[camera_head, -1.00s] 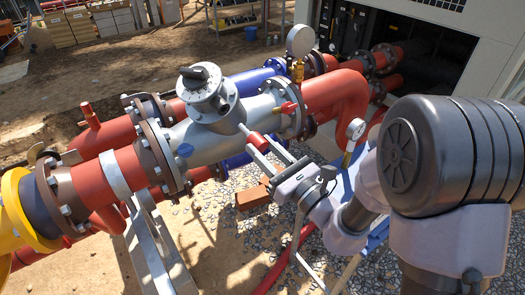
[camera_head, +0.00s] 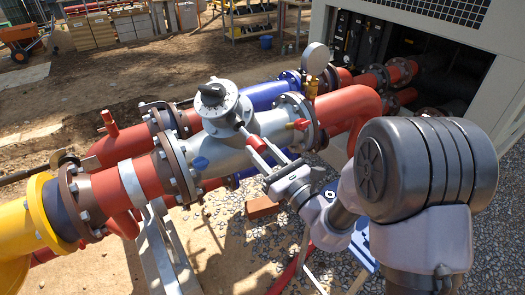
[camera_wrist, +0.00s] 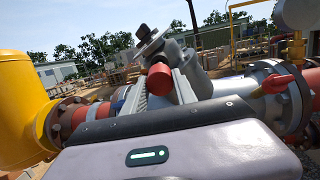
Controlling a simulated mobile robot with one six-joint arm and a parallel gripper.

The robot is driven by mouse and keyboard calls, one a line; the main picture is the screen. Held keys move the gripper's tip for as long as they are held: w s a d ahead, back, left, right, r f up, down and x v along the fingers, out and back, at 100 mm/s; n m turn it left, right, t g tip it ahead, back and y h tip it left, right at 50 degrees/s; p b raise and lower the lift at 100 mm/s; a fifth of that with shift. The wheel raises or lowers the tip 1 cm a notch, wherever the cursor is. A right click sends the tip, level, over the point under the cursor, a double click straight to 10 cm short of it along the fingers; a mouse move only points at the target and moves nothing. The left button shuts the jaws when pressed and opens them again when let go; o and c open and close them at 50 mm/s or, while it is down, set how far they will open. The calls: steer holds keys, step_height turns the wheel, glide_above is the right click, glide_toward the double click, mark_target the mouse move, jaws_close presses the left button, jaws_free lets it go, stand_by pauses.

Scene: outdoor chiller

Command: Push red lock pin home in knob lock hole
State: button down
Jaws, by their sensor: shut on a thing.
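The red lock pin (camera_head: 257,144) has a red grip and a thin grey shank, which points up and left toward the valve's dial. My gripper (camera_head: 262,152) is shut on the red grip, with a finger on each side. The black knob (camera_head: 211,91) sits on the round grey dial head of the grey valve (camera_head: 222,148). The shank's tip is close to the dial's lower right rim; I cannot tell whether it is in a hole. The wrist view shows the pin's red end (camera_wrist: 159,77) between the fingers, below the knob (camera_wrist: 147,34). The lock hole is hidden.
A pressure gauge (camera_head: 317,58) stands up behind the pin at right. A small red valve handle (camera_head: 301,124) is on the pipe nearby. A thick red pipe (camera_head: 348,101) curves down right of the valve. A yellow pipe (camera_head: 22,218) is at left.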

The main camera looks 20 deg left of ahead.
mark_target(251, 140)
steer(key=shift+p+x, duration=0.65)
steer(key=shift+x, duration=0.65)
steer(key=shift+w+a+r, duration=0.1)
steer(key=shift+w+a, duration=0.05)
steer(key=shift+a, duration=0.05)
steer(key=shift+p+x, duration=0.5)
steer(key=shift+x, duration=0.3)
steer(key=c, duration=0.9)
jaws_free()
steer(key=o, duration=0.5)
steer(key=shift+d, duration=0.1)
